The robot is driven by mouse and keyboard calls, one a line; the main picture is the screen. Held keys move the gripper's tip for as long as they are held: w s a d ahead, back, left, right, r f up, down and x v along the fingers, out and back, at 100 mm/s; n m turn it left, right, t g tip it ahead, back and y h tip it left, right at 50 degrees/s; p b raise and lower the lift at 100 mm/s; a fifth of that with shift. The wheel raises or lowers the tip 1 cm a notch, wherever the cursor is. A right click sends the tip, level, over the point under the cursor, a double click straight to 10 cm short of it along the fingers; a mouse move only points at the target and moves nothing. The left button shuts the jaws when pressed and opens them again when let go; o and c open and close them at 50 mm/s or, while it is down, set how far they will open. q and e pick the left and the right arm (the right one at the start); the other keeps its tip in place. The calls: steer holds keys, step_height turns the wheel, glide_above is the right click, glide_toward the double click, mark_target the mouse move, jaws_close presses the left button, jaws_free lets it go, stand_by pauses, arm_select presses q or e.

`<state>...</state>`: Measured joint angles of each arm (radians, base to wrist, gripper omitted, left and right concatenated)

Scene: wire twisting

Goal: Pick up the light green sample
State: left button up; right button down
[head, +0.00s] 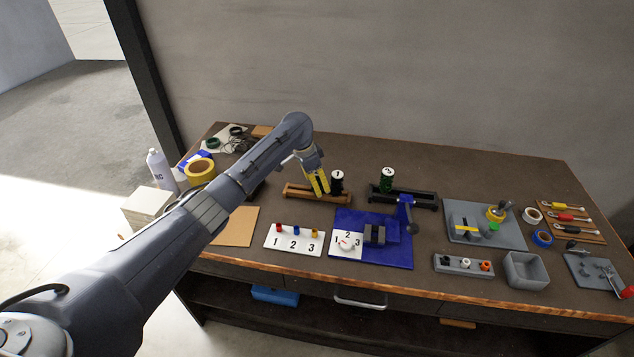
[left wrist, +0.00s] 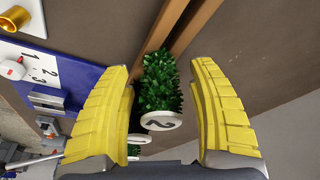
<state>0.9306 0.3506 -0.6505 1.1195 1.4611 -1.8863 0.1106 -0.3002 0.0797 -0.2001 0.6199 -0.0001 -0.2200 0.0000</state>
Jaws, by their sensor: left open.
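My left gripper (head: 318,186) is over the wooden rack (head: 298,194) in the head view, with its yellow fingers pointing down. In the left wrist view, a bristly green sample (left wrist: 162,85) with a white cap marked 2 is between the two open fingers, with gaps on both sides. It sits by the brown rails of the rack. The gripper hides this sample in the head view. A dark sample marked 1 (head: 337,183) stands at the rack's right end. A dark green sample marked 3 (head: 387,182) stands farther right at a black holder (head: 415,200).
A white board marked 1, 2, 3 (head: 294,239) and a blue plate with a dark clamp (head: 400,255) are in front of the rack. Tape rolls and a white bottle (head: 160,170) are at the left. A grey bin (head: 526,270) and tools are at the right.

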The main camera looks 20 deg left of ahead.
arm_select(q)
steer(key=shift+c, duration=0.3)
jaws_close()
stand_by(0.3)
step_height(320, 180, up, 20)
stand_by(0.8)
